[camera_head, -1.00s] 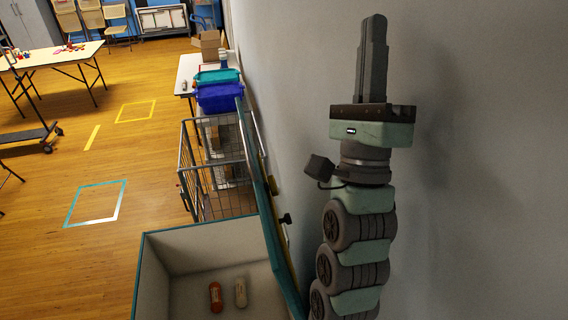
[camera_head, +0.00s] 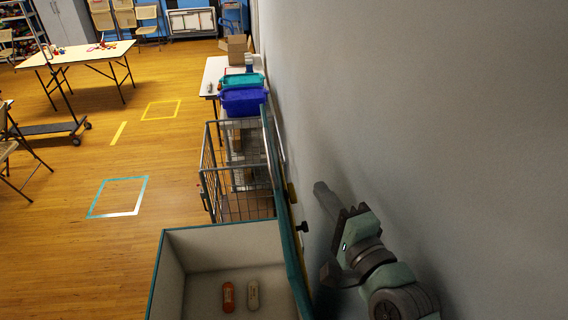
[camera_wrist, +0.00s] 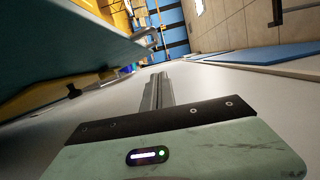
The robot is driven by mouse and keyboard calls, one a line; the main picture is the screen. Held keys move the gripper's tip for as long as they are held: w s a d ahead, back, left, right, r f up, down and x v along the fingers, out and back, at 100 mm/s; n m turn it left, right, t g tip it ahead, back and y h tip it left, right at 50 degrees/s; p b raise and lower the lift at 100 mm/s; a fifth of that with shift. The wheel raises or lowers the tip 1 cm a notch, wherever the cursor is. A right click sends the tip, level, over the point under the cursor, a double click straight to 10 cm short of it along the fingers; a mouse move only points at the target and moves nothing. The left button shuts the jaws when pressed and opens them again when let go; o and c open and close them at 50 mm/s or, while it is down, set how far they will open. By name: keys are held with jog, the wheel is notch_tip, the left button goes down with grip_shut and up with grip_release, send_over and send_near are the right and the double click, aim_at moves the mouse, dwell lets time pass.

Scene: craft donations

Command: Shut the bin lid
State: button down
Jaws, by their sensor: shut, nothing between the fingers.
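The bin (camera_head: 177,270) is an open box with a teal rim and pale inside walls, at the bottom of the head view. Its lid (camera_head: 287,240) stands up nearly on edge along the bin's right side, so the bin is open. In the wrist view the lid (camera_wrist: 70,40) appears to be the large blue-teal panel at upper left. My gripper (camera_head: 319,187) is shut and empty, in the gap between the lid and the wall, apart from the lid. Its closed fingers also show in the wrist view (camera_wrist: 158,88).
An orange bottle (camera_head: 228,297) and a white bottle (camera_head: 253,295) lie in the bin. A wire cage cart (camera_head: 208,170) stands beyond it, with a blue crate (camera_head: 243,101) farther back. The grey wall (camera_head: 440,120) is close on the right. The floor at left is mostly clear.

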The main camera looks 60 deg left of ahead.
jog(key=s+a+p, duration=0.3)
jog(key=a+p, duration=0.2)
jog(key=a, duration=0.6)
jog(key=shift+s, duration=0.2)
jog(key=shift+r, duration=0.1)
